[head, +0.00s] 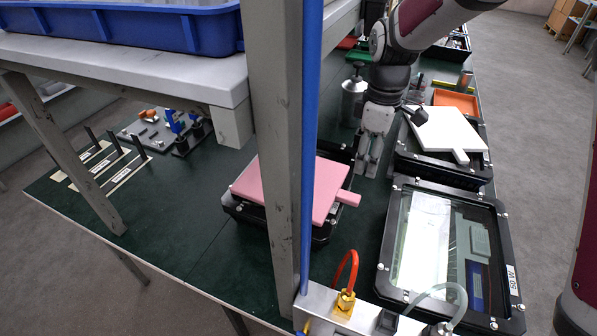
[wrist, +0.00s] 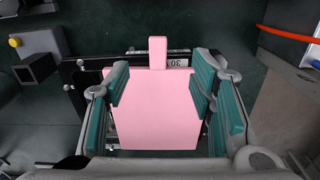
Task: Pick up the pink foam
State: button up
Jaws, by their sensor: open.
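The pink foam (head: 325,190) is a flat square slab with a small tab, lying on top of a black floodlight housing (head: 250,211) on the green table. A grey post and blue strip hide part of it in the head view. In the wrist view the pink foam (wrist: 152,115) fills the middle, its tab pointing up in the picture. My gripper (head: 366,165) is open near the far side of the foam. In the wrist view the teal fingers of my gripper (wrist: 160,85) appear on either side of the foam, apart from each other, with nothing gripped. Finger contact cannot be told.
A white foam slab (head: 445,132) lies on another housing to the right. A glass-fronted housing (head: 385,262) lies nearer. The grey post (head: 270,120) and shelf with a blue bin (head: 200,32) stand at the left. A red hose (head: 352,268) rises in front.

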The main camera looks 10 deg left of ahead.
send_over(358, 199)
jog(key=f, duration=0.8)
jog(key=shift+s+d, duration=0.15)
jog(key=shift+s, duration=0.1)
jog(key=shift+w+f+p, duration=0.15)
jog(key=shift+f+p, duration=0.1)
jog(key=shift+f, duration=1.15)
jog(key=shift+w+f+p, duration=0.15)
jog(key=shift+f+p, duration=0.1)
jog(key=shift+f, duration=1.15)
jog(key=shift+c, duration=0.2)
jog(key=c, duration=1.1)
